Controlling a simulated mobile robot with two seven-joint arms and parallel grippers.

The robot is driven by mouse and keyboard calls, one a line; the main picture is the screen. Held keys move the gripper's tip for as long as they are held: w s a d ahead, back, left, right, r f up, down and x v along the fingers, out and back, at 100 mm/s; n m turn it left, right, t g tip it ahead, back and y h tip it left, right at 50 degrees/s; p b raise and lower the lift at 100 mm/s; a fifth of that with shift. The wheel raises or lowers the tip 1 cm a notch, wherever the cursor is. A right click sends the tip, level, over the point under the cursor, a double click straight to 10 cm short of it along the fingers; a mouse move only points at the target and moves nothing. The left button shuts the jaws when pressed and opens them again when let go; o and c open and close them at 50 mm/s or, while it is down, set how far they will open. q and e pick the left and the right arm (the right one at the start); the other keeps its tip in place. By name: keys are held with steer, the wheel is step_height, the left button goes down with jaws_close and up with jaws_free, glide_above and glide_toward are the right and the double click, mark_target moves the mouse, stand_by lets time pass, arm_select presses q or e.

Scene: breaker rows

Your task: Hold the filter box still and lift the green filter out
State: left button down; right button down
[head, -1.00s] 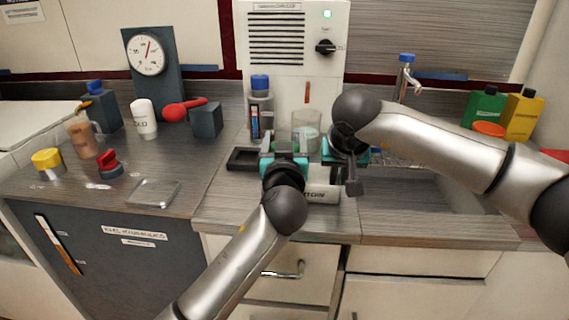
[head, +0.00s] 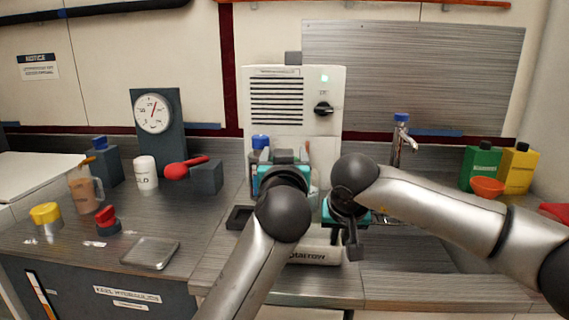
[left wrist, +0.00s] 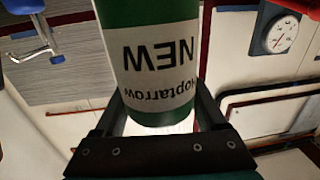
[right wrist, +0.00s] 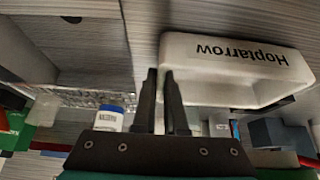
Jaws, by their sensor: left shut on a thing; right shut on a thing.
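The green filter (left wrist: 145,25), a green cylinder with a white label reading NEW, fills the left wrist view. My left gripper (left wrist: 158,112) is shut on it; in the head view this gripper (head: 284,160) is above the filter box and hides the filter. The white filter box (head: 316,254) sits on the counter, partly covered by my arms; its lettered side also shows in the right wrist view (right wrist: 245,62). My right gripper (head: 343,212) is at the box's right end, its fingers (right wrist: 161,78) shut on the box's end wall.
A white cabinet with a knob (head: 325,125) stands behind the grippers. A small dark tray (head: 240,218) lies left of the box. A faucet (head: 398,145) is behind my right arm.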

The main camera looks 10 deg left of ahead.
steer(key=c, duration=0.9)
jaws_free()
